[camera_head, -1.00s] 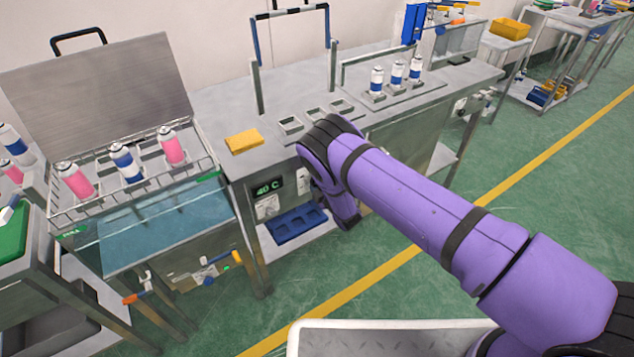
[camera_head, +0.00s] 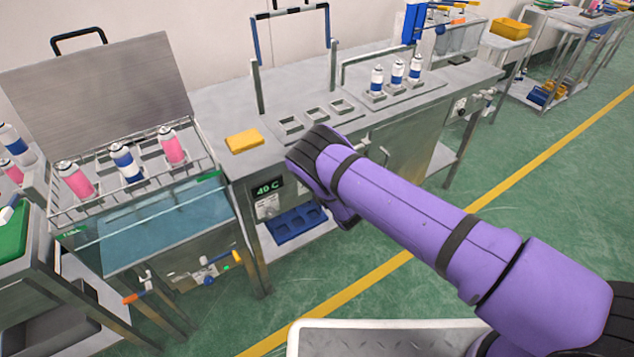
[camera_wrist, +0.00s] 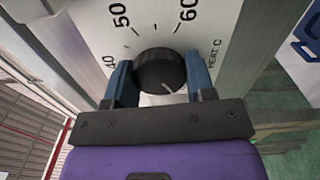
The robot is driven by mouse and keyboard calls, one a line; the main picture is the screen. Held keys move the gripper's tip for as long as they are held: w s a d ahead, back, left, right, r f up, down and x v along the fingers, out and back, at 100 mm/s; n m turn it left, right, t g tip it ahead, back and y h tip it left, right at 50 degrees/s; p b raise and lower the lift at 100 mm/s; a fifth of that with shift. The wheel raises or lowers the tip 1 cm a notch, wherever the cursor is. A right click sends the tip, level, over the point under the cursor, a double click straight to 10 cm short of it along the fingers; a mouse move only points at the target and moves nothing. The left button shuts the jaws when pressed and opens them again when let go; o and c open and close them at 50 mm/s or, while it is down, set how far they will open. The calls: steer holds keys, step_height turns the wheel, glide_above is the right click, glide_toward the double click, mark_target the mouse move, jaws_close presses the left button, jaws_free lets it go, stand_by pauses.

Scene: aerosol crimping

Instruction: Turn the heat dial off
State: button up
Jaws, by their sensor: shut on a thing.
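The heat dial (camera_wrist: 160,70) is a round black knob with a pale pointer line, on a white plate (camera_wrist: 180,22) marked 40, 50, 60 and HEAT C. In the wrist view its pointer line slants toward the lower right, away from the printed numbers. My gripper (camera_wrist: 160,84) is shut on the dial, with one blue finger on each side of the knob. In the head view my purple arm hides the dial and gripper. A small display (camera_head: 268,187) on the bench front appears to read 49 C.
A blue tray (camera_head: 296,224) sits on the shelf below the display. A yellow block (camera_head: 243,141) lies on the bench top. A water bath (camera_head: 165,232) with cans in a wire rack stands at the left.

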steer(key=o, duration=0.9)
steer(key=shift+s+d, duration=0.1)
steer(key=v, duration=1)
steer(key=shift+s+d, duration=0.2)
steer(key=shift+s, duration=0.05)
